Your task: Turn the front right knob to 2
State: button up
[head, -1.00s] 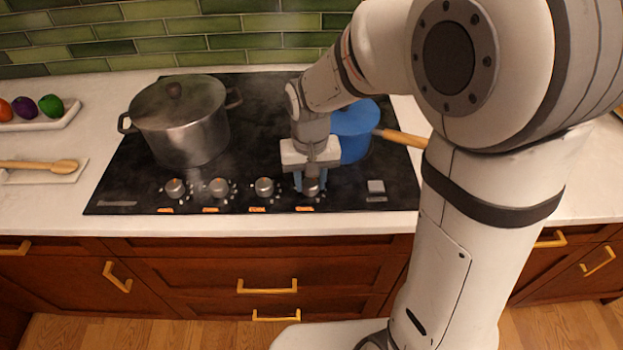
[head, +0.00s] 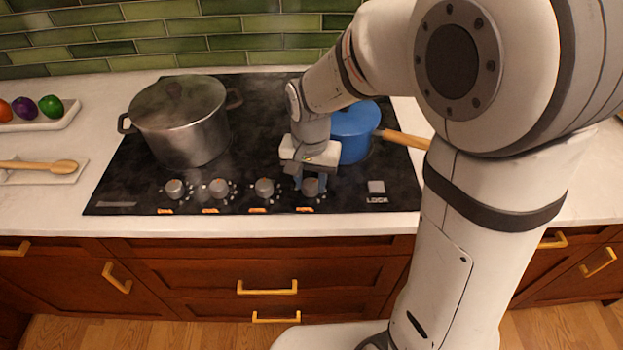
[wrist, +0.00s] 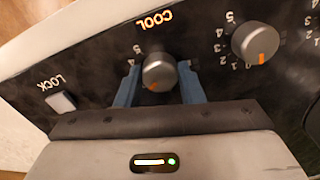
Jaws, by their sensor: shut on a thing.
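The front right knob (head: 311,187) is a round grey metal knob, the rightmost of the row along the cooktop's front edge. My gripper (head: 310,182) is over it, pointing down. In the wrist view, the blue fingers of my gripper (wrist: 159,84) stand on both sides of the knob (wrist: 158,68) and are shut on it. The knob's orange mark points to the lower left in that view. A 5 and a 4 show beside the knob; the fingers hide much of the scale, so the number at the mark cannot be read.
The neighbouring knob (wrist: 255,42) is close by, its orange mark near 0. A LOCK button (head: 376,187) is on the other side. A blue pot (head: 352,130) with a wooden handle (head: 405,139) stands just behind my gripper. A large lidded steel pot (head: 185,130) is at the left.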

aim_at(311, 183)
jog(key=o, duration=1)
notch_tip(311, 183, up, 8)
jog(key=shift+f, duration=0.1)
jog(key=s+d+n+t, duration=0.1)
jog(key=s+d, duration=0.3)
jog(key=s+d+n, duration=0.1)
jog(key=s+d, duration=0.3)
jog(key=s+d+n+t, duration=0.1)
jog(key=s+d, duration=0.3)
jog(key=shift+s+d+r+t, duration=0.2)
jog(key=shift+r+t, duration=0.05)
jog(key=shift+t, duration=0.05)
